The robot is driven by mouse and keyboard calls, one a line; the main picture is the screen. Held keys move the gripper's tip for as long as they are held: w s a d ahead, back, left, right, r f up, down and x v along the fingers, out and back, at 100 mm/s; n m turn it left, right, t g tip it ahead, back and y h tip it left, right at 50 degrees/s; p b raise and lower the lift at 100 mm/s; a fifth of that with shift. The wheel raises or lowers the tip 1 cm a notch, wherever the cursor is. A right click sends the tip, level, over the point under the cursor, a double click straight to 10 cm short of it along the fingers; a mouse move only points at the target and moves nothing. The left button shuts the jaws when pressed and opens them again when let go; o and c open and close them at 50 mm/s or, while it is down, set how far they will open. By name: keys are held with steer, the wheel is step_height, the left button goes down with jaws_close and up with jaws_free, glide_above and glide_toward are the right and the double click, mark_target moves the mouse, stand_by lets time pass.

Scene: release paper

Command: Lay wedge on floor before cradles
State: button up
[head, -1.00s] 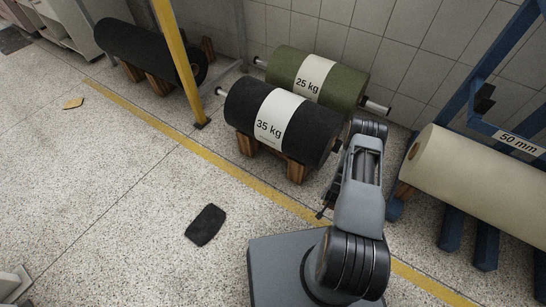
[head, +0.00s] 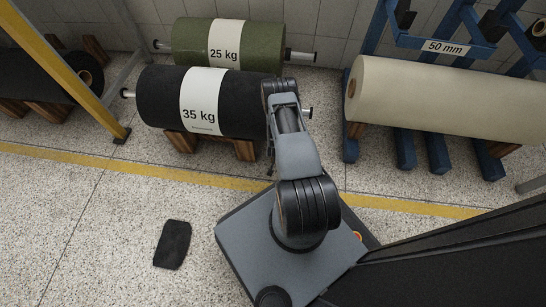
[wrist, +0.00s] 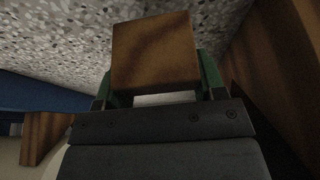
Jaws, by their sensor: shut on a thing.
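My gripper (wrist: 157,82) shows in the wrist view, its green fingers shut on a brown wooden wedge (wrist: 155,48). The wedge is off the speckled floor as far as I can tell; its underside is hidden. In the head view my arm reaches towards the right end of the black 35 kg roll (head: 155,100), and the arm hides the gripper and wedge. Wooden cradles (head: 181,141) stand under that roll, with another cradle block (head: 244,150) at its right. In the wrist view, wooden pieces show at lower left (wrist: 44,135) and at right (wrist: 278,65).
A green 25 kg roll (head: 258,47) lies behind the black one. A yellow post (head: 70,72) stands left. A dark mat (head: 172,245) lies on open floor, near a yellow line (head: 100,164).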

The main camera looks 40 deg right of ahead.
steer(key=shift+w+f+b, duration=0.3)
steer(key=shift+w+f, duration=0.05)
steer(key=shift+f, duration=0.15)
steer(key=f+b, duration=0.3)
steer(key=shift+w+f, duration=0.3)
steer(key=shift+f, duration=0.05)
steer(key=shift+r, duration=0.15)
steer(key=o, duration=1)
steer(key=shift+c, duration=0.2)
steer(key=p+v, duration=0.6)
steer(key=v, duration=0.6)
steer(key=shift+d, duration=0.1)
